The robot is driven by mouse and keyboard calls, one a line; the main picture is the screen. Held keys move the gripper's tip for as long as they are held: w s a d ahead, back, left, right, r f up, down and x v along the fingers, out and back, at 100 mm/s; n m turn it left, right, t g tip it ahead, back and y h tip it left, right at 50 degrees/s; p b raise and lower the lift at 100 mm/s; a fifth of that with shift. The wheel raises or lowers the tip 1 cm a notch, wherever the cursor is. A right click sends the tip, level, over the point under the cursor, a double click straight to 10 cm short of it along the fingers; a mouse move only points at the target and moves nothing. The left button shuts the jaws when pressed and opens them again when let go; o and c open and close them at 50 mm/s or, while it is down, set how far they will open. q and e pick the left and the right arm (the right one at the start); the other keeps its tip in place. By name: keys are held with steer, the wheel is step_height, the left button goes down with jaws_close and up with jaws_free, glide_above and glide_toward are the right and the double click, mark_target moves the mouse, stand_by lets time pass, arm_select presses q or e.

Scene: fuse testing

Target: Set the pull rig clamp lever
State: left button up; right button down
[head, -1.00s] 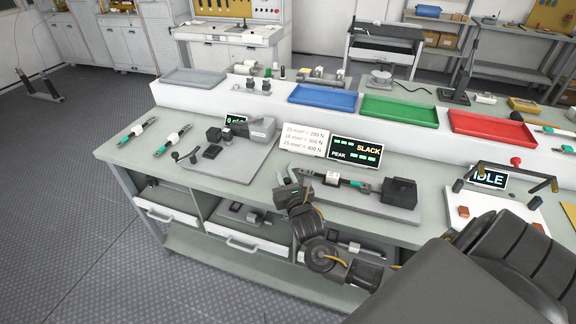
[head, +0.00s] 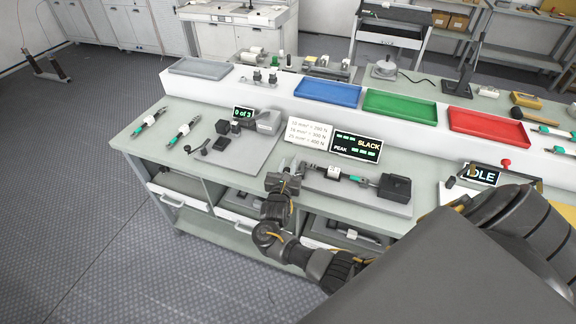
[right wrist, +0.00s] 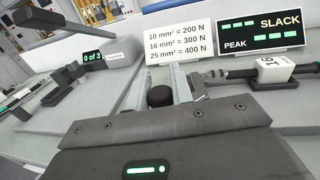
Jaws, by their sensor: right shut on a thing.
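The pull rig is a grey base plate (head: 385,206) with a black block (head: 395,187) at its right end. A cable with a white tag (head: 334,172) and a green section lies along it. My right gripper (head: 287,176) is at the left end of the rig. In the right wrist view, a round black knob (right wrist: 160,96), seemingly the clamp lever's, sits between its fingers, and the gripper is shut on it. The gripper hides most of the clamp. The rig display (head: 356,146) reads SLACK, with dashes for peak. My left gripper is not in view.
A white force card (head: 308,132) and the display stand just behind the rig. A second fixture (head: 235,150) with a "0 of 3" display is to the left. Blue (head: 328,92), green (head: 400,106) and red (head: 487,127) trays sit on the raised shelf behind.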

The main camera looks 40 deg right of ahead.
steer(key=shift+r, duration=0.1)
steer(key=c, duration=1.2)
jaws_free()
steer(key=shift+w, duration=0.1)
steer(key=shift+c, duration=0.2)
steer(key=p+v, duration=0.1)
steer(key=v, duration=1)
steer(key=shift+w+d, duration=0.1)
